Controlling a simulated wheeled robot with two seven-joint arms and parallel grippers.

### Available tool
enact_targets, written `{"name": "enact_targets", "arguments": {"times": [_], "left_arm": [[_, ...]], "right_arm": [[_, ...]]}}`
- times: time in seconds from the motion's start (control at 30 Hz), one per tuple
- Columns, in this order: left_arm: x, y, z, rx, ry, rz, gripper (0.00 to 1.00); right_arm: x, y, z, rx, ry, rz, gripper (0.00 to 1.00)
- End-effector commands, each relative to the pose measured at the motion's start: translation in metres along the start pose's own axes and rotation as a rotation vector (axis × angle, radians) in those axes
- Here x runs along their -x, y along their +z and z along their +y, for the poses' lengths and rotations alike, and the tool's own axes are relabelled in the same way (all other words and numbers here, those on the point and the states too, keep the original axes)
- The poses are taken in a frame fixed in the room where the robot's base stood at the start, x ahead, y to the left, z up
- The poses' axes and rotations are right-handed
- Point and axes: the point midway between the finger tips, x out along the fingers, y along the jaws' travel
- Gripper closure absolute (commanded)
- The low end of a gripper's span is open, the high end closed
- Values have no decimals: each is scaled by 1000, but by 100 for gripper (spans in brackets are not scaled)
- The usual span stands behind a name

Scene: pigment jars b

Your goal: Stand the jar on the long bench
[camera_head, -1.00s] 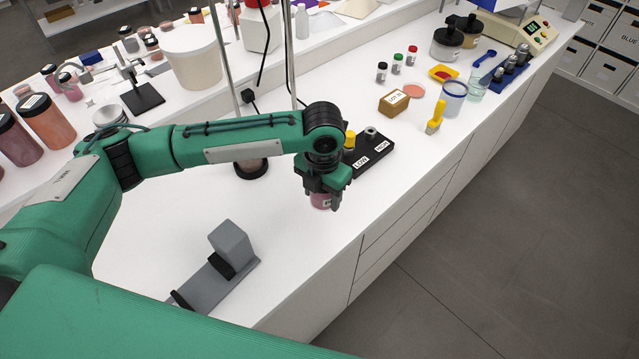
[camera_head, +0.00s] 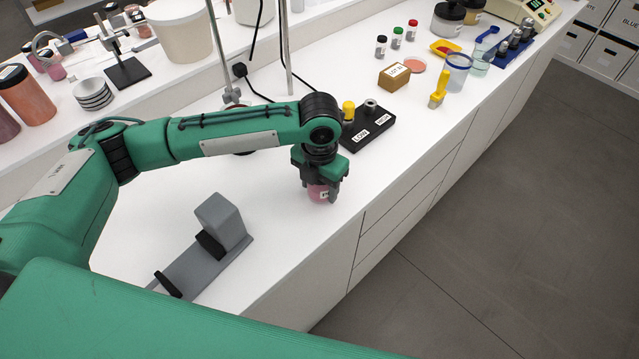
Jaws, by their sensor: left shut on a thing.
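My left gripper (camera_head: 320,184) is shut on a small pink jar (camera_head: 319,193) with a white label, at the middle of the camera_head view. The gripper points down and its fingers hide the jar's top and sides. The jar looks upright, over the white long bench (camera_head: 285,222) near its front edge. I cannot tell whether its base touches the bench top. My right gripper is not in view.
A black block marked LOW and HIGH (camera_head: 368,133) stands just behind and right of the jar. A grey stand (camera_head: 206,262) lies to the front left. A yellow-handled brush (camera_head: 438,89) and a brown box (camera_head: 394,76) are farther right. Bare bench lies left of the jar.

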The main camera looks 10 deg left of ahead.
Motion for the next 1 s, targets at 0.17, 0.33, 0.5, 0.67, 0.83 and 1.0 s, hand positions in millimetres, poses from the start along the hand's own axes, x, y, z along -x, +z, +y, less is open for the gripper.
{"name": "enact_targets", "arguments": {"times": [0.17, 0.33, 0.5, 0.67, 0.83, 1.0], "left_arm": [[1, 0, 0, 0, 0, -1, 70], [0, 0, 0, 0, 0, 0, 70], [-3, 0, 0, 0, 0, 0, 70], [-6, 0, 0, 0, -1, 1, 70], [-10, 0, 0, 0, -1, 1, 70], [-11, 0, 0, 0, 0, 1, 33]], "right_arm": [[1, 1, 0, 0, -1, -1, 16], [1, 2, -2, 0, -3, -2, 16], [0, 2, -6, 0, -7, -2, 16], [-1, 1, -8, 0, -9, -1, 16], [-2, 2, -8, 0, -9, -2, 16], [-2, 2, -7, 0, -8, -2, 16]]}}
